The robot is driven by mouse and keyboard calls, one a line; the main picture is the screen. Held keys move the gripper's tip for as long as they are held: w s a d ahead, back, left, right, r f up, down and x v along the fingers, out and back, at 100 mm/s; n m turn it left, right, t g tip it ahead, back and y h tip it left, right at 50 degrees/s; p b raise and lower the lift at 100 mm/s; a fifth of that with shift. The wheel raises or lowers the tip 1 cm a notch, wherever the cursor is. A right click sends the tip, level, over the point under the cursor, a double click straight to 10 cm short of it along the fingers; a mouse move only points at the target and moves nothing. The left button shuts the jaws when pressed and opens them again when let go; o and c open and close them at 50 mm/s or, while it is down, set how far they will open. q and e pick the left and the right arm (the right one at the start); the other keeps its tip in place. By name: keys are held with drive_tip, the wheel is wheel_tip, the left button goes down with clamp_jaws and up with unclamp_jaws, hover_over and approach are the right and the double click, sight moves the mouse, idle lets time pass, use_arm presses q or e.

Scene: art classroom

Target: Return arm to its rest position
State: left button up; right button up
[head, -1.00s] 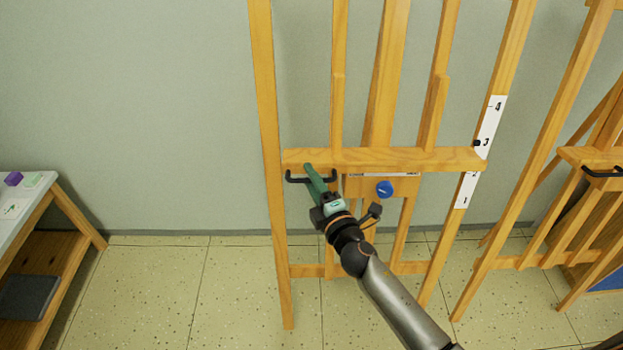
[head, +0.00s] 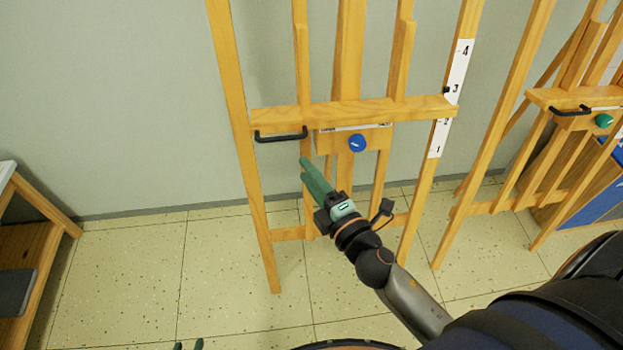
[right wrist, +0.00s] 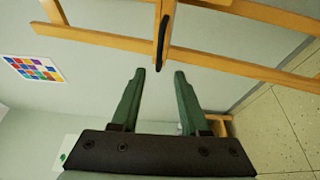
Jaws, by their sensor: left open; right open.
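My right arm (head: 410,300) comes in from the lower right in the head view. Its green-fingered gripper (head: 303,168) is open and empty, below and a little right of the black handle (head: 281,136) on the wooden easel's crossbar (head: 350,114). In the right wrist view, the right gripper (right wrist: 160,72) has its fingers apart, with the handle (right wrist: 162,42) beyond the tips and nothing between them. Only the green fingertips of my left gripper (head: 188,345) show at the bottom edge of the head view, apart from each other; the rest is out of frame.
The easel has a blue knob (head: 357,143) and a numbered white strip (head: 452,100), with a black pointer near 3. A second easel (head: 585,97) stands at the right. A wooden shelf table (head: 45,210) is at the left edge. Floor (head: 140,280) between is clear.

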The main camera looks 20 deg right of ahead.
drive_tip(key=shift+s, duration=0.35)
idle(0.3)
drive_tip(key=s+f+m+g+p, duration=0.1)
drive_tip(key=s+f+m+g, duration=0.3)
drive_tip(key=s+f+m, duration=0.3)
drive_tip(key=s+f+m+g+p, duration=0.1)
drive_tip(key=s+f+m+g, duration=0.3)
drive_tip(key=s+f+m, duration=0.4)
wheel_tip(320, 180, down, 5)
drive_tip(key=shift+a+r+m+g, duration=0.1)
drive_tip(key=shift+a+m+g, duration=0.3)
drive_tip(key=shift+m, duration=0.7)
drive_tip(key=shift+o, duration=0.2)
drive_tip(key=shift+y, duration=0.3)
